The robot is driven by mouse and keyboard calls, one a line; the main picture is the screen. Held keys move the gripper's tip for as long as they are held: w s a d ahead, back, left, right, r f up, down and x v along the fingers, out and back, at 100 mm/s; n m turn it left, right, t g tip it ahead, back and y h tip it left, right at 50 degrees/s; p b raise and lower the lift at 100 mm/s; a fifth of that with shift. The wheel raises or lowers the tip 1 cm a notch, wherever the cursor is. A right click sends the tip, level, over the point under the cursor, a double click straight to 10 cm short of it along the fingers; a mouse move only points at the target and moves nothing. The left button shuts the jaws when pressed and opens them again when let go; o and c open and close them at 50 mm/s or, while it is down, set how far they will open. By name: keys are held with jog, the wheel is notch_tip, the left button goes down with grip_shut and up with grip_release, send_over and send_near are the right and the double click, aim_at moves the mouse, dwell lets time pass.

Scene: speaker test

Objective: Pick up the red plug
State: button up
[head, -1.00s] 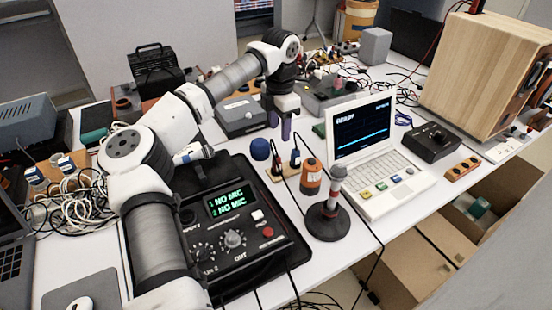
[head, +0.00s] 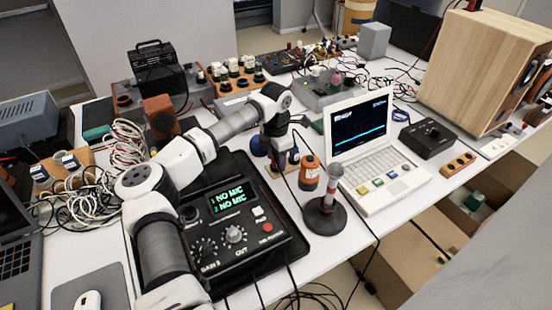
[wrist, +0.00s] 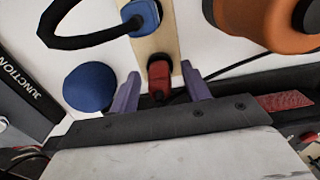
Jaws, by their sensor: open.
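The red plug (wrist: 158,80) stands in a pale wooden strip (wrist: 154,48) in the wrist view. My gripper (wrist: 160,70) is open, with one purple finger on each side of the plug. I see gaps beside the plug and cannot tell how far down the fingers reach. A blue plug (wrist: 145,16) with a black cable sits farther along the same strip. In the head view my gripper (head: 280,158) is low over the strip and hides the red plug, while the blue plug (head: 294,157) shows just to its right.
A blue ball (wrist: 88,88) lies left of the strip in the wrist view. An orange cylinder (head: 309,173) and a dark-based stand (head: 325,216) are close on the right. The black device (head: 235,240) is in front, the white laptop (head: 380,175) to the right.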

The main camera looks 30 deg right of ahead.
jog(key=c, duration=1)
grip_shut()
jog(key=shift+r, duration=0.15)
